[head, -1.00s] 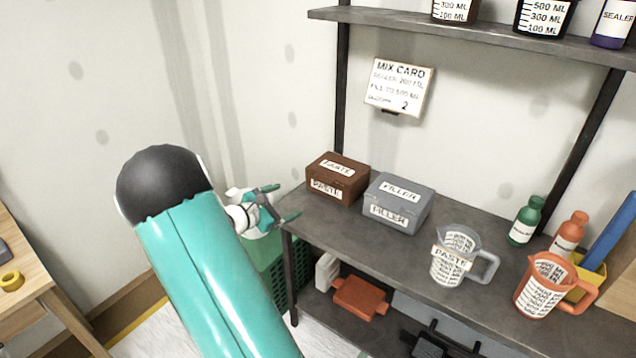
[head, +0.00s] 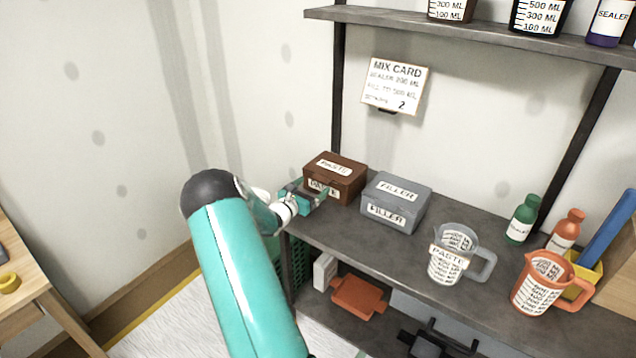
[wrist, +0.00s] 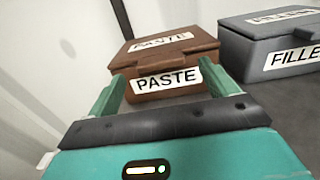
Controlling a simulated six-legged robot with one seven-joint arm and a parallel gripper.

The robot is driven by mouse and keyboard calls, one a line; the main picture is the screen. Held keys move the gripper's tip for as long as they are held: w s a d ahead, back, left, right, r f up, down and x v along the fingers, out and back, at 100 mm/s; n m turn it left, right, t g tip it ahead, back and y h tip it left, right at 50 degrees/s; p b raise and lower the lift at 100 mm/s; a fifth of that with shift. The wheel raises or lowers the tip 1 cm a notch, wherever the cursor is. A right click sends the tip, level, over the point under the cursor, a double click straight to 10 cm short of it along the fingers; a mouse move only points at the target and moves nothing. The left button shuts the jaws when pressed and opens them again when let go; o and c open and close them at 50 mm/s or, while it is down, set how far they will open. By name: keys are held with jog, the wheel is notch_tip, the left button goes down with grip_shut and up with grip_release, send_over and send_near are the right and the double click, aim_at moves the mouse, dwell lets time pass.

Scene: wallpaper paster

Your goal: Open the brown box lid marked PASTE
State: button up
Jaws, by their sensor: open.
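The brown box (head: 345,182) marked PASTE stands at the left end of the shelf's work surface with its lid (head: 336,165) down. The box front (wrist: 164,82) shows in the wrist view, with a small tab at the lid's front edge above the PASTE label. My gripper (head: 318,190) is at the front left of the box. In the wrist view, my gripper (wrist: 168,88) is open, its two green fingers apart on either side of the PASTE label and nothing between them. Whether the fingertips touch the box I cannot tell.
A grey FILLER box (head: 395,203) stands close to the right of the brown box and shows in the wrist view (wrist: 275,50). A clear PASTE jug (head: 449,262) and an orange jug (head: 535,285) stand further right. An upper shelf (head: 480,36) hangs above.

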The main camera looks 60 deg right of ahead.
aim_at(318, 181)
jog(key=shift+s+d, duration=0.15)
jog(key=shift+d, duration=0.9)
jog(key=shift+s+d, duration=0.15)
jog(key=shift+d, duration=0.9)
jog(key=c, duration=1.4)
jog(key=shift+r, duration=0.2)
